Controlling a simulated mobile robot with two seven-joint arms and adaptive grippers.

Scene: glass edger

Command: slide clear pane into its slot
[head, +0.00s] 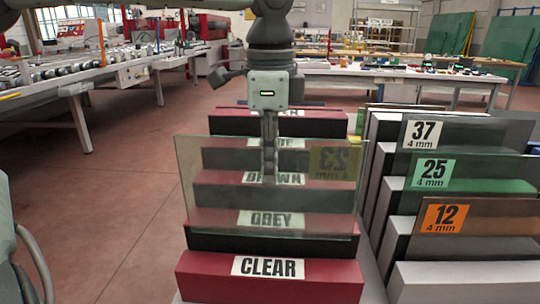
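A clear pane (325,200) stands roughly upright in front of the red stepped rack, its mirrored "23" label showing at its upper right. My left gripper (268,176) points down from above and is shut on the pane near the middle of its top edge. The rack's front red block, labelled CLEAR (269,266), lies just below the pane in the picture. The GREY block (272,219) and the BROWN block show through the glass. I cannot tell whether the pane's lower edge touches the rack. My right gripper is not in view.
A white and black rack (465,275) stands close on the right, with panes labelled 37 (425,133), 25 (434,172) and 12 (444,216). A roller table (75,75) is at the back left and a white workbench (400,74) behind. Floor at left is clear.

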